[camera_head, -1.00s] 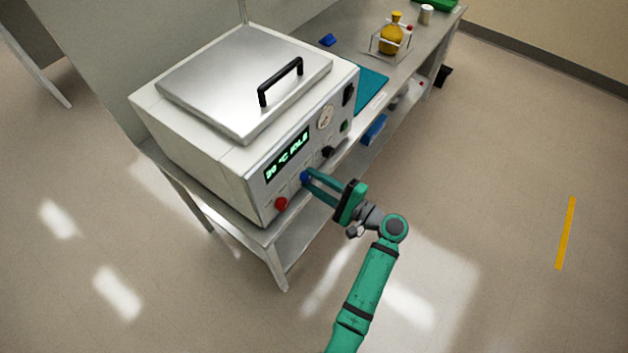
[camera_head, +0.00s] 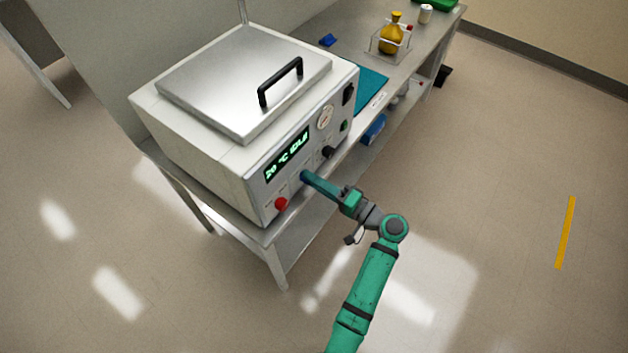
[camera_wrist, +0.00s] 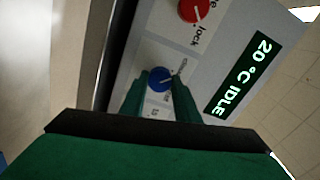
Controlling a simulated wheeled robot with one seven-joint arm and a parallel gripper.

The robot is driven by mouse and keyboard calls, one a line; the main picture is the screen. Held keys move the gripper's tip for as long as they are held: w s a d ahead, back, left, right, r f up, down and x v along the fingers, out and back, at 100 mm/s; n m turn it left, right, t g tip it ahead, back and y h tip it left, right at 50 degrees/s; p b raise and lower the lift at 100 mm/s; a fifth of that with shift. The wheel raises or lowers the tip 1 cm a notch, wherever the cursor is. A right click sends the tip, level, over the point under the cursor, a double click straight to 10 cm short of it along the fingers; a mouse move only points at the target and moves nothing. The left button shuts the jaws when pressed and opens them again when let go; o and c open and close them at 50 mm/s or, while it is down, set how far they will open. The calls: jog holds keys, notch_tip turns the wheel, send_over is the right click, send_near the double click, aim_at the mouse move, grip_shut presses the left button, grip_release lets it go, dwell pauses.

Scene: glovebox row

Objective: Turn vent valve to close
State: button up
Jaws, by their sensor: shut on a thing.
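The blue knob (camera_wrist: 159,78) sits on the front panel of a white box-shaped device (camera_head: 190,160). It has a pale pointer line, and the small lettering beside it is too blurred to read. My gripper (camera_wrist: 160,88) reaches straight to the panel, with one green finger on each side of the knob, shut on it. In the head view my gripper (camera_head: 307,177) hides most of the knob, and its fingers line up one behind the other.
A red knob (camera_head: 281,204) with "lock" lettering is close to the blue knob. A lit display (camera_head: 287,155), black knob (camera_head: 328,152), gauge (camera_head: 325,117) and green button (camera_head: 343,127) share the panel. A flask (camera_head: 391,40) stands farther along the bench. Floor to the right is clear.

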jog(key=shift+s+f, duration=0.1)
dwell(0.4)
jog(key=o, duration=1.1)
jog(key=shift+c, duration=0.2)
jog(key=v, duration=1)
jog(key=shift+s+d, duration=0.2)
jog(key=shift+d, duration=0.15)
